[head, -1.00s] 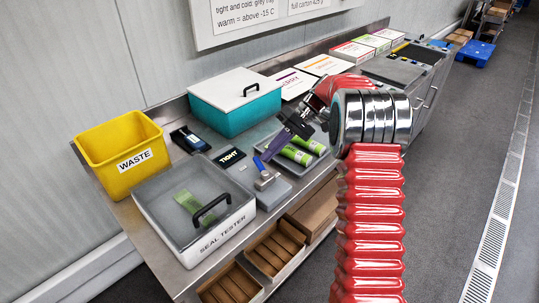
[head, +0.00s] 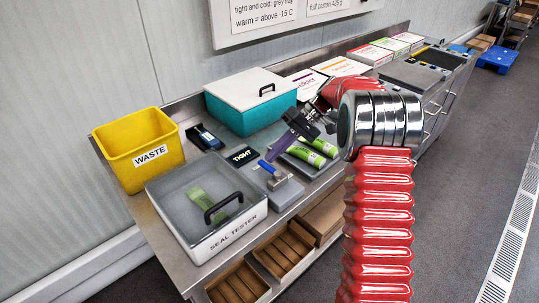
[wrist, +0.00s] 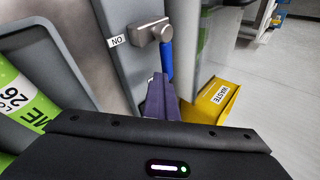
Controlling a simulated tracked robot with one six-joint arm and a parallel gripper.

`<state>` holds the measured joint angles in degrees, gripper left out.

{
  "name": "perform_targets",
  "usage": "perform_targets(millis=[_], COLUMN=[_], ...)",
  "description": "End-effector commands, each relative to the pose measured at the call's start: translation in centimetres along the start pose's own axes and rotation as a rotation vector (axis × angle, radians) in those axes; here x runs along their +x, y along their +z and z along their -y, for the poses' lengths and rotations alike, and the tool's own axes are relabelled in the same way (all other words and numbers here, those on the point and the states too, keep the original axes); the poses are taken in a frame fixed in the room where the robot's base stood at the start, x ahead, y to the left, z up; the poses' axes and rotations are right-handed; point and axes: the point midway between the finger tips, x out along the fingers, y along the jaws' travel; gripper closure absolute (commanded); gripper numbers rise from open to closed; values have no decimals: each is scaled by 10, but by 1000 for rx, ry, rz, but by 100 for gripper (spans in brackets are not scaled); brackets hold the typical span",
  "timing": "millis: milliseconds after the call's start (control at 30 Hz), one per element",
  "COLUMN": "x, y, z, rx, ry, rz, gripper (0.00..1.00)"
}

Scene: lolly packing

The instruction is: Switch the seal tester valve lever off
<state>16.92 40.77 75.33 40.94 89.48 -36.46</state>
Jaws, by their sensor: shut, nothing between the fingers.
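The seal tester (head: 205,215) is a grey-white box with a clear lid and black handle, holding a green pack. Beside it, the valve's blue lever (head: 266,167) slants up to the left from its metal body on a grey block (head: 284,192). In the wrist view the blue lever (wrist: 167,62) hangs from the metal valve body (wrist: 149,33), beside a label reading "NO", apparently ON upside down. My gripper (head: 276,153) has purple fingers, shut and empty, close beside the lever. In the wrist view its fingertips (wrist: 160,88) overlap the lever's end; contact is unclear.
A yellow WASTE bin (head: 150,155), a dark handheld device (head: 204,138) and a TIGHT sign (head: 242,156) are nearby. A teal box (head: 250,107) stands behind. A grey tray (head: 296,163) with green packs lies just right of the valve. Cartons sit below the bench.

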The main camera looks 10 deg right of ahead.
Motion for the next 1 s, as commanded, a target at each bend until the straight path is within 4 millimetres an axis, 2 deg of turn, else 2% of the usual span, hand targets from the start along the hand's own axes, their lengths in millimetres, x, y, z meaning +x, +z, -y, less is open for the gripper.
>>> perform_targets(millis=[267,467,733,1000], x=[4,0,-25,-56], y=[-1,-3,-9,-18], z=[3,-2,-26,-24], rx=[-2,-2,-2,-2], ry=[-8,-8,-3,-2], rz=[4,4,2,1], gripper=[100,100,100,100])
